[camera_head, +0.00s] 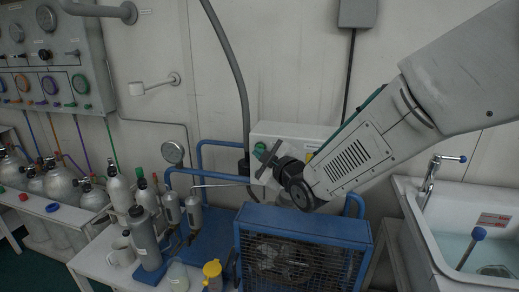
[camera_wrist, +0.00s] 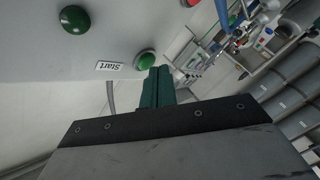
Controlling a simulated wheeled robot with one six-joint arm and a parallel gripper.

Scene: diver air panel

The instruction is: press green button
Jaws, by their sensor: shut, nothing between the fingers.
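In the wrist view a domed green button (camera_wrist: 145,61) stands on a pale panel beside an upside-down "Start" label (camera_wrist: 110,66). A darker green round piece (camera_wrist: 73,19) is farther up and left on the same panel. The dark green fingers of my gripper (camera_wrist: 155,70) are shut and empty. Their tips are right by the "Start" button and overlap its lower right edge in view; I cannot tell whether they touch it. In the head view my gripper (camera_head: 266,158) is in front of the white control box (camera_head: 290,130), hiding part of its face.
A red button (camera_wrist: 190,2) shows at the top of the wrist view. In the head view a blue-framed compressor (camera_head: 303,222) stands below my arm, gas bottles (camera_head: 118,188) stand left, and a sink (camera_head: 450,230) is right.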

